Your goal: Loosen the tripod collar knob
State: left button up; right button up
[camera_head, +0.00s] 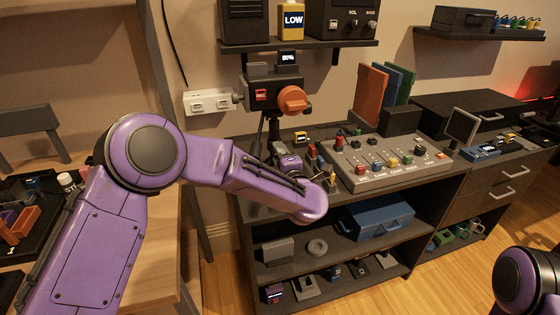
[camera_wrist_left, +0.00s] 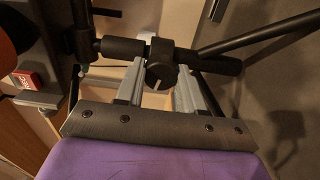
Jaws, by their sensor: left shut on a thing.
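The tripod (camera_head: 261,132) stands at the back left of the dark bench, with a dark camera (camera_head: 262,84) with an orange front on top. In the left wrist view, the dark slotted collar knob (camera_wrist_left: 158,76) sits on a black collar below a horizontal tube (camera_wrist_left: 120,48). My left gripper (camera_wrist_left: 161,70) has its two grey fingers on either side of the knob and is shut on it. In the head view my left forearm reaches across from the left and hides the fingers and the knob. My right gripper is out of view; only part of my right arm shows at lower right.
A control panel (camera_head: 378,180) with coloured knobs is right of my left forearm. A shelf (camera_head: 330,43) hangs above the tripod camera. A white power strip (camera_head: 208,101) is on the wall. A blue toolbox (camera_head: 375,217) lies below the bench top. Open floor shows in front.

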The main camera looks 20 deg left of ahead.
pick_arm(q)
jog(key=shift+f+n, duration=0.1)
jog(key=shift+n, duration=0.3)
jog(key=o, duration=1)
jog(key=shift+o, duration=0.2)
jog(key=b+v, duration=0.1)
jog(key=v, duration=0.9)
jog(key=shift+s+d+b, duration=0.25)
jog(key=shift+b, duration=0.15)
